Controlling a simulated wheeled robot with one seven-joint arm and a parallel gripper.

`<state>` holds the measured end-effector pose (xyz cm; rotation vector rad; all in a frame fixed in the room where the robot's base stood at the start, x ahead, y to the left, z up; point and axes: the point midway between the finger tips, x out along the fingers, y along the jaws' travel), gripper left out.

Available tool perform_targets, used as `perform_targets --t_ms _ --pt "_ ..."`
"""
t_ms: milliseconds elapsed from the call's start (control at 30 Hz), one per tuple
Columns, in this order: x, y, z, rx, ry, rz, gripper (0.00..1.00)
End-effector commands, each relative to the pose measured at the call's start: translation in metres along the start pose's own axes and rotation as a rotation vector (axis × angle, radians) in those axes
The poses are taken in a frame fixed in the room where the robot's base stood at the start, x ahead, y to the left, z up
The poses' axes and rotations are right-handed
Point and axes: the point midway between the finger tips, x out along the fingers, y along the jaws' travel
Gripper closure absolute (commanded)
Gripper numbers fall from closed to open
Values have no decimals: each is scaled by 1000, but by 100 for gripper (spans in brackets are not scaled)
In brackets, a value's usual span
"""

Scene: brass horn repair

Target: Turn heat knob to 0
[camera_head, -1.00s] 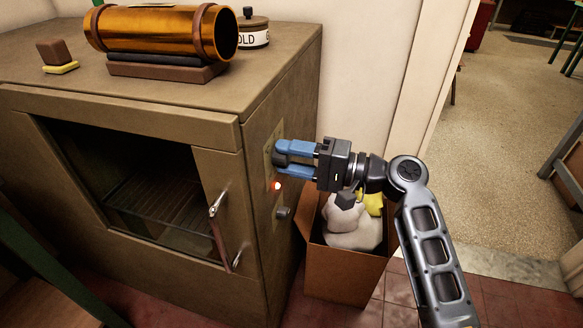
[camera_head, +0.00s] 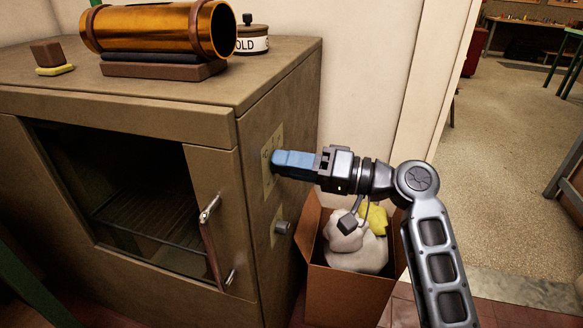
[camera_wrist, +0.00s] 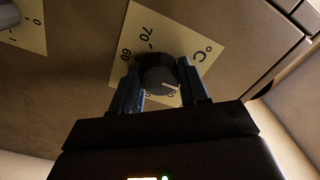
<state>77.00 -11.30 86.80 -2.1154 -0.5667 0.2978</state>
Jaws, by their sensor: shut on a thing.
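The heat knob (camera_wrist: 160,74) is a dark round knob on a cream dial plate (camera_wrist: 188,29) marked °C, 60 and 70, with other figures partly hidden. A pale pointer line shows on the knob's face, towards the lower right in the wrist view. My gripper (camera_wrist: 158,88) is shut on the knob, one finger on each side. In the head view my gripper (camera_head: 276,161) reaches the plate on the oven's right side and hides the knob. The oven (camera_head: 225,170) is a brown cabinet with a dark window.
A lower knob (camera_head: 282,227) sits below my gripper on the same side panel. A cardboard box (camera_head: 345,294) with white and yellow stuff stands close beneath my arm. A brass tube (camera_head: 160,29) and a labelled tin (camera_head: 253,42) stand on top of the oven.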

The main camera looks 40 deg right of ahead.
Motion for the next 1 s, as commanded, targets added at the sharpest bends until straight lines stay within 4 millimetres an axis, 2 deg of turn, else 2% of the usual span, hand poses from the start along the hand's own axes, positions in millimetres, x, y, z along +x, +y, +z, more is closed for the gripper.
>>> perform_targets --t_ms 333,367,600,867,1000 --pt "0 2 2 0 -3 3 86" --pt "0 2 2 0 -3 3 53" --pt "0 1 1 0 -1 1 31" --pt "-2 0 0 0 0 1 31" --pt "-16 1 0 1 2 2 31"
